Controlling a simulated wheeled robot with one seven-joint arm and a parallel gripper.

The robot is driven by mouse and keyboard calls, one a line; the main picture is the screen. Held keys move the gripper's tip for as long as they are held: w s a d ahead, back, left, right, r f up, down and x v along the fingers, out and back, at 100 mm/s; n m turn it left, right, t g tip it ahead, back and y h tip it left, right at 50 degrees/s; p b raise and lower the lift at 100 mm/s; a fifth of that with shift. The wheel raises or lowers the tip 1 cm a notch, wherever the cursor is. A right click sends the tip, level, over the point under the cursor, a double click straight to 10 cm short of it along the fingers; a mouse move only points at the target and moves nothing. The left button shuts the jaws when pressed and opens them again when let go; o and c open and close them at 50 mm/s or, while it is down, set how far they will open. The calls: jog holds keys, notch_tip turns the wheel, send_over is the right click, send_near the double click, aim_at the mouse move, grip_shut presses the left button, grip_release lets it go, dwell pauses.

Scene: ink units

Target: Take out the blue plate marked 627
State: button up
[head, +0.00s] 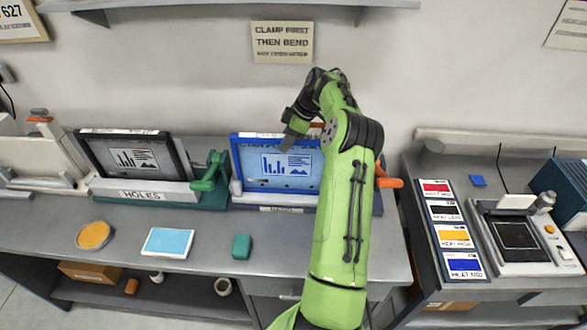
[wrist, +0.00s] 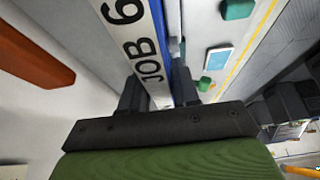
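The blue-framed plate (head: 277,181) stands upright in the middle fixture on the bench, its face showing a bar chart and a landscape symbol. My gripper (head: 293,124) is at its top edge, right of the middle. In the wrist view the plate's white top label (wrist: 138,40) reads "JOB 6", the rest cut off. The fingers of my gripper (wrist: 160,92) lie close on both sides of that edge and look shut on it. My green arm hides the right side of the plate and fixture in the head view.
A black-framed plate (head: 124,157) stands in the "HOLES" fixture (head: 142,194) to the left, with a green clamp (head: 208,172) between. An orange handle (head: 389,182) sits right of my arm. A sign (head: 282,42) reads "CLAMP FIRST THEN BEND". The bench front holds an orange disc (head: 93,236) and a light-blue pad (head: 167,242).

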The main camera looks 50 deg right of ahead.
grip_shut()
notch_tip(320, 180, up, 11)
jog(key=shift+r+p, duration=0.1)
jog(key=shift+p, duration=1.1)
